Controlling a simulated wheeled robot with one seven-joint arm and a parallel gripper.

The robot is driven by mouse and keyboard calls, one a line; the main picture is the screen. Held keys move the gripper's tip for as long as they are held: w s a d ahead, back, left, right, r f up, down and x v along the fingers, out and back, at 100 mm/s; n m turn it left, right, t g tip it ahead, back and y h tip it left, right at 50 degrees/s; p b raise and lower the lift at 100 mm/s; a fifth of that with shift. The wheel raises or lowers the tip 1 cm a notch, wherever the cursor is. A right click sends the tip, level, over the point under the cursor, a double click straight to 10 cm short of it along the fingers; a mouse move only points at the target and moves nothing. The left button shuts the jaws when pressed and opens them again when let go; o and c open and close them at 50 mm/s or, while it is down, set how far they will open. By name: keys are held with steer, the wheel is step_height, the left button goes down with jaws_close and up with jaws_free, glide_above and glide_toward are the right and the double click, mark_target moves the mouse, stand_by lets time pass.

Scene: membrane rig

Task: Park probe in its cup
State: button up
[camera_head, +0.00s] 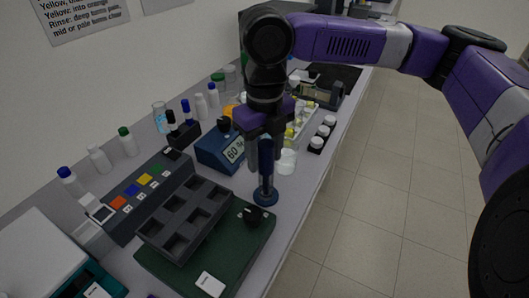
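My gripper (265,160) points down over the bench, one dark finger on each side of a blue upright shaft. I take this shaft for the probe (266,180). The fingers lie close along it, but I cannot tell whether they press on it. The probe's lower end meets a round dark blue base (266,198) on the bench, beside the green board. I cannot tell whether this base is its cup or part of the probe. A small white cup (286,162) stands just behind and to the right, apart from the probe.
A dark compartment tray (186,216) rests on a green board (233,252) with a black knob (253,214). A blue display box (219,147) stands behind left. Dark-based white jars (317,144) line the right bench edge. Bottles stand along the wall. The floor at right is clear.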

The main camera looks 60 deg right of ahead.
steer(key=shift+o, duration=0.5)
step_height(320, 180, up, 8)
steer(key=shift+f, duration=0.1)
stand_by(0.6)
